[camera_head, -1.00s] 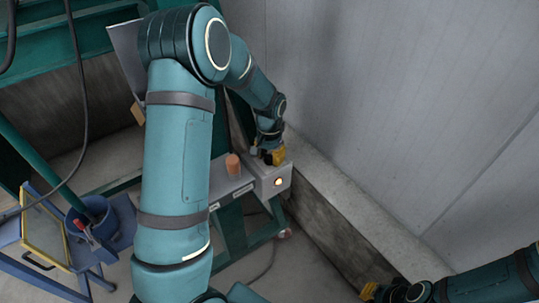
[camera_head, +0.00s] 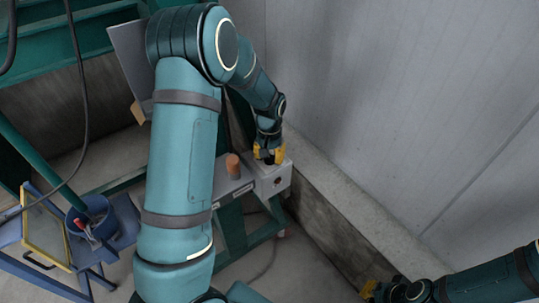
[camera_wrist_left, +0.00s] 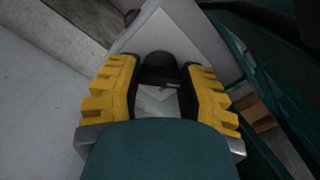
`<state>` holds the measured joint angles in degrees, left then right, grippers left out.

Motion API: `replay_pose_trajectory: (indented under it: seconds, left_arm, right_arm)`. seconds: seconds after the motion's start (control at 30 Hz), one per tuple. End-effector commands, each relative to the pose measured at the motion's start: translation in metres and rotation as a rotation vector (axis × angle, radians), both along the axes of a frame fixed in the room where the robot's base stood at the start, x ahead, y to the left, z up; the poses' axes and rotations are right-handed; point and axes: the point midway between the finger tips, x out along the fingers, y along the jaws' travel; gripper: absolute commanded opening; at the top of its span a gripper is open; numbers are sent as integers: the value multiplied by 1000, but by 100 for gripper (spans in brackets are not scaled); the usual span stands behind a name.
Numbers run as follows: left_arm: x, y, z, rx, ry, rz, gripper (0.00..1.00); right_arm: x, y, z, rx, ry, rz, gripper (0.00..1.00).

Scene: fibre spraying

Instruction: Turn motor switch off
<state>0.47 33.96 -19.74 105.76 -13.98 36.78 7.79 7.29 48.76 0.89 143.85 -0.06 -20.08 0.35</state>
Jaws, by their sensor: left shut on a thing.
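The motor switch box (camera_head: 274,187) is a light grey box by the wall. Its round front lamp (camera_head: 278,182) is dark. My left gripper (camera_head: 269,157) is at the top of the box, pointing down. In the left wrist view the black switch knob (camera_wrist_left: 160,62) sits between the yellow fingers of my left gripper (camera_wrist_left: 160,76), which is shut on it. The fingers hide part of the knob. My right gripper (camera_head: 371,291) shows only partly at the bottom, away from the box; its fingers are unclear.
An orange-brown cylinder (camera_head: 233,165) stands just left of the box. A grey wall (camera_head: 400,110) and low concrete ledge (camera_head: 345,195) run close on the right. A blue bucket (camera_head: 125,215) and a yellow-framed panel (camera_head: 45,236) are at the left.

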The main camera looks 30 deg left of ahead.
Motion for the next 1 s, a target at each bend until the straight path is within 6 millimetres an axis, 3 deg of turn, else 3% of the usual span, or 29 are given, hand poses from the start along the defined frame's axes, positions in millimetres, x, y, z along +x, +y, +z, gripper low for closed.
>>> replay_pose_trajectory:
  seconds: [0.07,0.1,0.17,0.57,0.67,1.0]
  left_arm:
    - [-2,-1,-2,-2,8,0,4]
    - [-2,-1,-2,-2,8,0,57]
    - [-2,-1,-2,-2,7,0,73]
    - [0,0,5,0,0,-1,73]
    - [0,0,17,0,-1,-2,73]
    - [0,0,85,-1,0,-1,73]
  right_arm:
    - [0,0,0,0,0,0,0]
    - [0,0,0,0,0,0,0]
    - [0,0,0,0,0,0,0]
    - [0,0,0,0,0,0,0]
    - [0,0,0,0,0,0,0]
    - [0,0,0,0,0,0,0]
